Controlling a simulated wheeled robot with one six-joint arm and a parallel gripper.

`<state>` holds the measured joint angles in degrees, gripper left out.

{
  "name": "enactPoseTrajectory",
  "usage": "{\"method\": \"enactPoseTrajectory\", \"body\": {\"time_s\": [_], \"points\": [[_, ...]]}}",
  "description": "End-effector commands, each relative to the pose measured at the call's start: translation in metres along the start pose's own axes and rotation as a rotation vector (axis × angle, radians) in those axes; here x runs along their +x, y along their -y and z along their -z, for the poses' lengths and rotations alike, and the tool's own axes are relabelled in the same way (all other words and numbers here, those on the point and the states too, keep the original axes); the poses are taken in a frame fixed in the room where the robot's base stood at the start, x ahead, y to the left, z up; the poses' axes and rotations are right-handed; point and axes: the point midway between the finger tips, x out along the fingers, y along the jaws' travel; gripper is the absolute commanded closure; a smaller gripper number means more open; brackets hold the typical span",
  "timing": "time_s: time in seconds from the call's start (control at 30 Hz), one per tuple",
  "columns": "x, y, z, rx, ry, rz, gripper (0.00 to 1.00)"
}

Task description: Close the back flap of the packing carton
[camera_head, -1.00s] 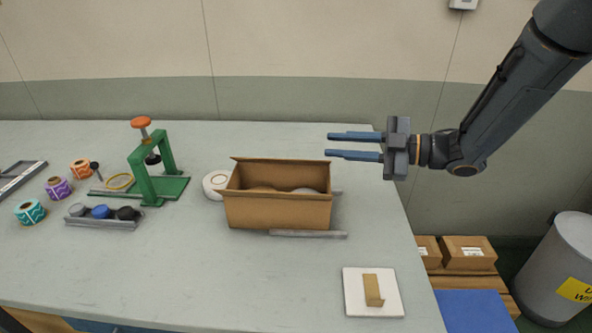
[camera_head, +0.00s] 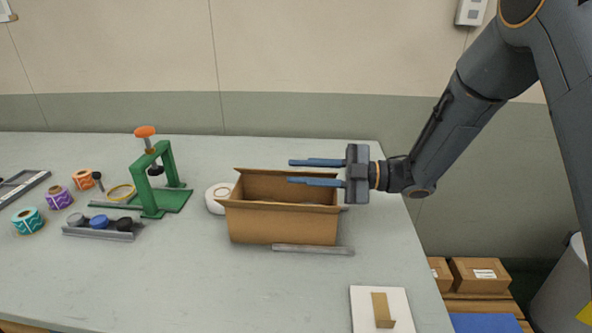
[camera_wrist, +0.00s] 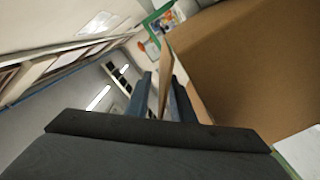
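The brown packing carton (camera_head: 282,224) stands on the table with its top open. Its back flap (camera_head: 262,172) stands up along the far side. My gripper (camera_head: 290,171) reaches in from the right at the far edge, fingers parted, one beyond the flap and one on the near side. In the wrist view, a brown board edge (camera_wrist: 166,72), which looks like the back flap, runs between the two blue fingers with a gap visible on one side. I cannot tell whether either finger touches it. The lower finger hides part of the carton's inside.
A white tape roll (camera_head: 218,198) sits at the carton's left, and a grey bar (camera_head: 313,249) lies in front. A green press (camera_head: 160,185) stands farther left. A white board (camera_head: 400,305) with a brown piece lies front right. The table's front middle is clear.

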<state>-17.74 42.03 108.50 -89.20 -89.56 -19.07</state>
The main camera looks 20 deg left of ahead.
Motion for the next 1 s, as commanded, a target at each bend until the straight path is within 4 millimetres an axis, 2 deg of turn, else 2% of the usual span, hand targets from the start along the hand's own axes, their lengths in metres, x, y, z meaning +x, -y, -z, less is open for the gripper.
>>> {"method": "enactPoseTrajectory", "body": {"time_s": [0.13,0.43,0.57,0.8,1.0], "points": [[0.011,0.000,0.001,0.000,-0.001,0.001,0.79],[0.013,0.001,0.000,0.001,0.000,0.000,0.79],[0.013,0.001,0.000,0.001,0.000,0.000,1.00],[0.013,0.002,-0.001,-0.014,0.000,0.000,1.00],[0.013,0.011,-0.003,-0.152,0.000,0.000,1.00]]}}
